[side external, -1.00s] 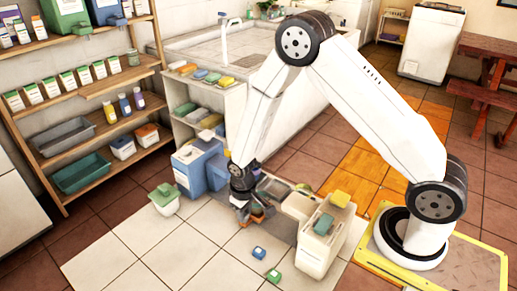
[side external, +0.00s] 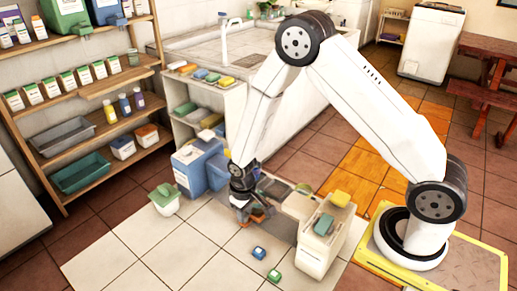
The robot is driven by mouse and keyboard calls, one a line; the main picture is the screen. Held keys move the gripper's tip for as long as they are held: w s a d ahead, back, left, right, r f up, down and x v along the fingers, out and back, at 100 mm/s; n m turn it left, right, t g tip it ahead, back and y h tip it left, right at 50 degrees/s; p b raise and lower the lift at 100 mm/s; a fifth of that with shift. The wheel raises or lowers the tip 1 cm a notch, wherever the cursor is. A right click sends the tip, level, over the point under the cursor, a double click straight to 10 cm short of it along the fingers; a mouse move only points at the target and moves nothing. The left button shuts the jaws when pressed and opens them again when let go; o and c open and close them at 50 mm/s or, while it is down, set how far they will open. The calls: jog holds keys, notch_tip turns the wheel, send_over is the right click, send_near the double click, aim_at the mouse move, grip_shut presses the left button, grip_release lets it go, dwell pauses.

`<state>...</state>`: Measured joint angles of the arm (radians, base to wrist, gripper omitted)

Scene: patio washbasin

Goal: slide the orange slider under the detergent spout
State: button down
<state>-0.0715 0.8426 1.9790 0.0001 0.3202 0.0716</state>
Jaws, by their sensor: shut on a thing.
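My gripper (side external: 243,214) is low over the pale floor tiles, pointing down, shut on a small orange piece (side external: 262,214) that looks like the orange slider. The piece is small and partly covered by the fingers, so its shape is unclear. A blue container with a white label (side external: 187,174) stands just left of my gripper. I cannot tell which part is the detergent spout. Two dispensers with spouts, one green (side external: 65,18) and one blue (side external: 105,12), stand on the upper left shelf, far from my gripper.
A cream bin (side external: 317,250) with a yellow sponge (side external: 340,198) and a green one (side external: 323,225) stands right of my gripper. A green-lidded pot (side external: 165,199) is at left. Small blue (side external: 258,253) and green (side external: 273,275) blocks lie in front. The front-left tiles are clear.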

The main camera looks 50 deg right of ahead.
dwell(0.5)
jog(key=shift+w, duration=2)
jog(key=c, duration=0.7)
grip_release()
jog(key=shift+s, duration=0.1)
jog(key=shift+r, duration=0.1)
jog(key=shift+r, duration=3.85)
